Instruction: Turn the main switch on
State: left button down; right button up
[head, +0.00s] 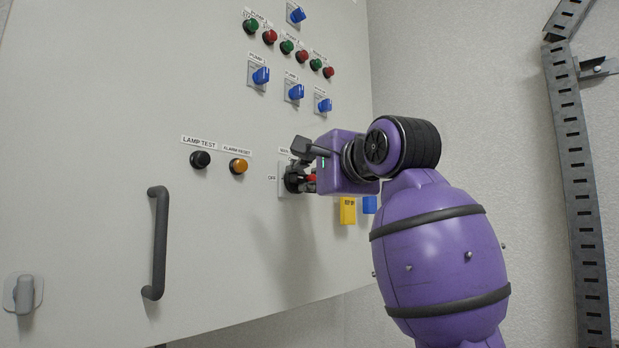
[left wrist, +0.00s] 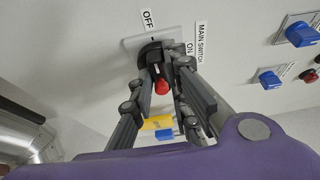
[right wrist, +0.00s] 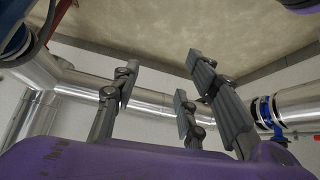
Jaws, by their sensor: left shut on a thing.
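The main switch is a black rotary switch with a red part, on a pale plate on the cabinet front; it shows in the head view (head: 291,184) and the left wrist view (left wrist: 154,57). OFF is marked left of it in the head view, and MAIN SWITCH ON shows on the wrist view's right. The handle appears roughly in line with the OFF label. My left gripper (head: 306,174) is at the switch, its fingers (left wrist: 166,75) closed around the handle and partly hiding it. My right gripper (right wrist: 160,80) is open and empty, away from the panel.
A black button (head: 200,160) and an orange button (head: 238,166) sit left of the switch. Blue selector knobs (head: 296,92) and green and red lamps or buttons are above. A yellow tag (head: 347,210) is below right. A door handle (head: 156,243) stands out at left. Pipes (right wrist: 150,100) are near my right gripper.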

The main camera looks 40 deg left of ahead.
jog(key=shift+r, duration=0.1)
